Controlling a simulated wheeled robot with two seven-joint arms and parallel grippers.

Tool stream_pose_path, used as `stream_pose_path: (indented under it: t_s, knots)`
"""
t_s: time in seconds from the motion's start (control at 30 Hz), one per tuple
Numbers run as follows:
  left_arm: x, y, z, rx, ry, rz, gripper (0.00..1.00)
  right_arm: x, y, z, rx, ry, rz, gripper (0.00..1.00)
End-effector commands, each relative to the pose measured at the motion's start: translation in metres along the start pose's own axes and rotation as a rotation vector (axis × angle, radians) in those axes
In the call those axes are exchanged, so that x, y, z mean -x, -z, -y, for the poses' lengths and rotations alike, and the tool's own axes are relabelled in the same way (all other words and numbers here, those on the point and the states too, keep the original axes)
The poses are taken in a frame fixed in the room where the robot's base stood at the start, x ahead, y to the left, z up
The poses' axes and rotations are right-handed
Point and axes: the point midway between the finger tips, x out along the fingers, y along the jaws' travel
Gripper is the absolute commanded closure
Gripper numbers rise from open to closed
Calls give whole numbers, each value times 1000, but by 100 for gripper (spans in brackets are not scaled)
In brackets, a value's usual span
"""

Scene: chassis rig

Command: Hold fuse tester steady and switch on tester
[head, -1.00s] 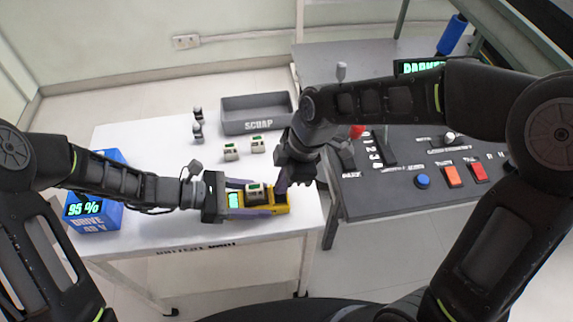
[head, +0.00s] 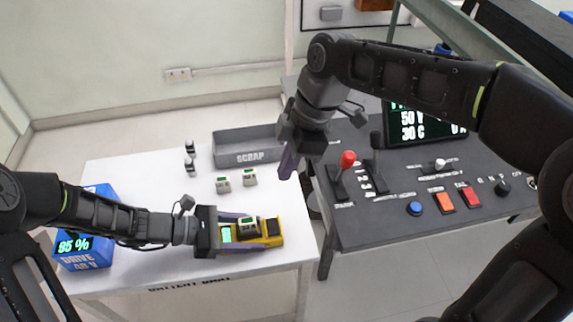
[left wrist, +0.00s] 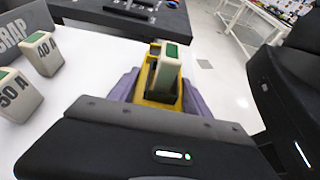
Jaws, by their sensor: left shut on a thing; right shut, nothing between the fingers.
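The yellow fuse tester (head: 271,242) lies on the white table with a lit green screen (head: 226,235) and a dark block (head: 274,227) at its right end. A pale fuse with a green top (head: 247,226) stands in it; the fuse also shows in the left wrist view (left wrist: 169,66). My left gripper (head: 252,231) is shut on the tester, its purple fingers along both long sides. My right gripper (head: 287,165) is shut and empty, raised up and away from the tester, near the table's right edge. I cannot read the tester's screen.
Two loose fuses (head: 223,185) (head: 249,177) stand behind the tester, in front of the grey scrap bin (head: 246,158). A blue battery drive box (head: 86,255) is at left. A dark console (head: 375,228) with levers and buttons stands at right, across a gap.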

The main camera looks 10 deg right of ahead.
Motion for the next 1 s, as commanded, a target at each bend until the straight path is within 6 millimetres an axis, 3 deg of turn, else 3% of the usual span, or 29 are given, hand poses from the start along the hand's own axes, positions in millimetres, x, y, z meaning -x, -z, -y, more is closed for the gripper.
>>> stream_pose_path:
  t_s: [0.27, 0.3, 0.6, 1.0]
  knots:
    - [0, 0, 0, 0, 0, 0, 91, 0, 0, 0, 0, 0, 0, 100]
    - [0, 0, 0, 0, 0, 0, 42, 0, 0, 0, 0, 0, 0, 100]
    - [0, 0, 0, 0, 0, 0, 18, 0, 0, 0, 0, 0, 0, 100]
    - [8, 0, -1, -1, -2, 0, 18, 0, 0, 0, 0, 0, 0, 100]
